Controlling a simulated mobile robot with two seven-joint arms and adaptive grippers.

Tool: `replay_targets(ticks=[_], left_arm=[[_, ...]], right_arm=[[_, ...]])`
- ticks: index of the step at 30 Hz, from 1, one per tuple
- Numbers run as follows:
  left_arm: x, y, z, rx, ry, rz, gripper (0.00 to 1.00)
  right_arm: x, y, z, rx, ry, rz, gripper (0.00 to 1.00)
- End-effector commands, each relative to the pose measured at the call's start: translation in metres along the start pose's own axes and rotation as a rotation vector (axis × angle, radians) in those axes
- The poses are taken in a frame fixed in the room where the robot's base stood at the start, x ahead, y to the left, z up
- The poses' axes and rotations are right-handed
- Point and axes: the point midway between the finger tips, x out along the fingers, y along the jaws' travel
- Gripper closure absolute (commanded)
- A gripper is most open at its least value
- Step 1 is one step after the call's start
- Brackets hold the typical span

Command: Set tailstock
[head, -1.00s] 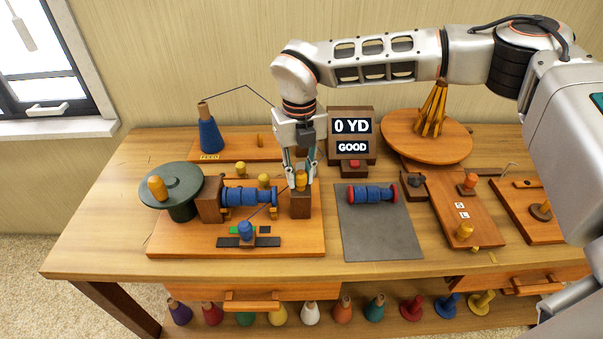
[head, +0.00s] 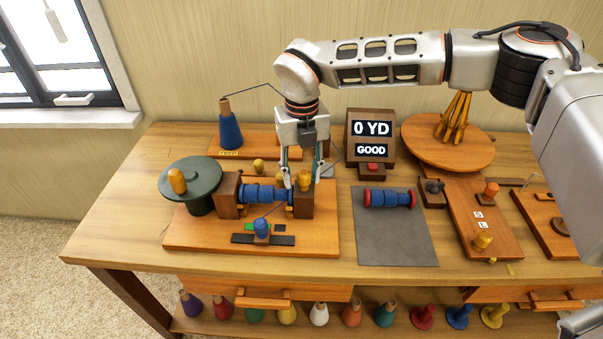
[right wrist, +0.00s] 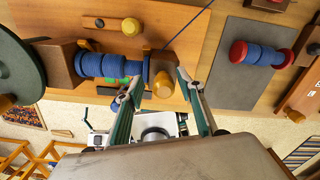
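The brown headstock block (head: 229,196) is at the bobbin's left end. My right gripper (head: 303,184) is above the tailstock, fingers apart on either side of the knob.
A dark green wheel (head: 200,180) stands left of the headstock. A blue feed cone (head: 230,130) is behind. A display (head: 371,135) reads 0 YD and GOOD. A grey mat (head: 395,240) with a red-ended blue bobbin (head: 388,199) lies to the right, its front clear.

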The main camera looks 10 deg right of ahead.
Motion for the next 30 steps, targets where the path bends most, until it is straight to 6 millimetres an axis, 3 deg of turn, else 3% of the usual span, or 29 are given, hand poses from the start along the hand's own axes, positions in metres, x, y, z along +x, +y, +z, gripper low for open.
replay_targets(ticks=[5, 18, 24, 30], left_arm=[[0.000, 0.000, -0.001, 0.000, 0.002, 0.000, 0.00], [0.000, 0.000, -0.002, -0.001, 0.003, 0.000, 0.00], [0.000, 0.000, -0.002, -0.002, 0.004, 0.000, 0.00], [0.000, 0.000, -0.002, -0.002, 0.004, 0.000, 0.00]], right_arm=[[-0.019, 0.000, 0.001, 0.001, -0.003, 0.000, 0.62], [-0.101, 0.001, 0.000, -0.001, -0.002, 0.001, 0.62], [-0.117, 0.001, 0.000, -0.001, -0.001, 0.001, 0.62], [-0.119, 0.001, 0.000, -0.002, 0.000, 0.001, 0.62]])
